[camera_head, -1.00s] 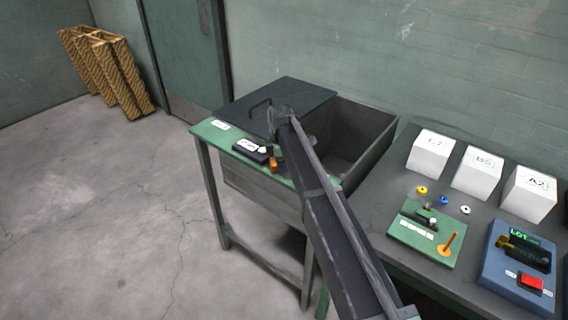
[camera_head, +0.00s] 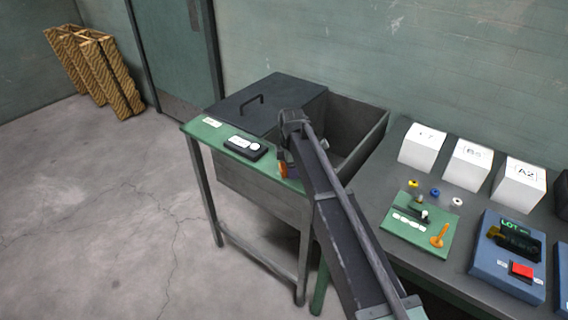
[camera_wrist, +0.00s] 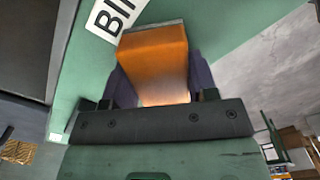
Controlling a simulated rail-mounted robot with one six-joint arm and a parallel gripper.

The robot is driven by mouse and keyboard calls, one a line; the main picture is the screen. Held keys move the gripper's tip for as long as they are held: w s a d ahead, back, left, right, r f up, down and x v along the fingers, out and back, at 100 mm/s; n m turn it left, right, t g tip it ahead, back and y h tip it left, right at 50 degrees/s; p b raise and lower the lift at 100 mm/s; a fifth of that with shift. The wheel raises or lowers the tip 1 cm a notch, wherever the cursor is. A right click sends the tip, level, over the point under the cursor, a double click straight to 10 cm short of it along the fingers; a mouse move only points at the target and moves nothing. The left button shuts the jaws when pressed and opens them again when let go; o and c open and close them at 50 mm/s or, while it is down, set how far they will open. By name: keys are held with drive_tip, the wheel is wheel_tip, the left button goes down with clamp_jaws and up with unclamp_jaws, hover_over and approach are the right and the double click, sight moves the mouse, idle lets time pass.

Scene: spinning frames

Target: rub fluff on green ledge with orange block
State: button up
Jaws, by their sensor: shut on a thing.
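The orange block (camera_wrist: 155,55) is between the fingers of my gripper (camera_wrist: 162,82) in the wrist view, with its far end over the green ledge (camera_wrist: 225,25). In the head view the orange block (camera_head: 283,170) shows beside my gripper (camera_head: 288,158), at the right part of the green ledge (camera_head: 200,133). I cannot tell whether the block touches the ledge. My gripper is shut on the block. I cannot make out any fluff for certain; part of the ledge is hidden by my arm.
Behind are a dark handled lid (camera_head: 268,100) and an open grey bin (camera_head: 350,125). A bench with white boxes (camera_head: 470,163) stands right. A BIN label (camera_wrist: 115,15) lies by the block.

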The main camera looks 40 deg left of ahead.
sight(283, 162)
drive_tip(key=shift+d+f, duration=0.15)
drive_tip(key=a, duration=0.3)
drive_tip(key=shift+w+a, duration=0.1)
drive_tip(key=shift+a, duration=2.05)
drive_tip(key=shift+r, duration=0.2)
drive_tip(key=shift+a+f, duration=0.1)
drive_tip(key=shift+d, duration=1.85)
drive_tip(key=shift+s+d, duration=0.2)
drive_tip(key=shift+d, duration=1.7)
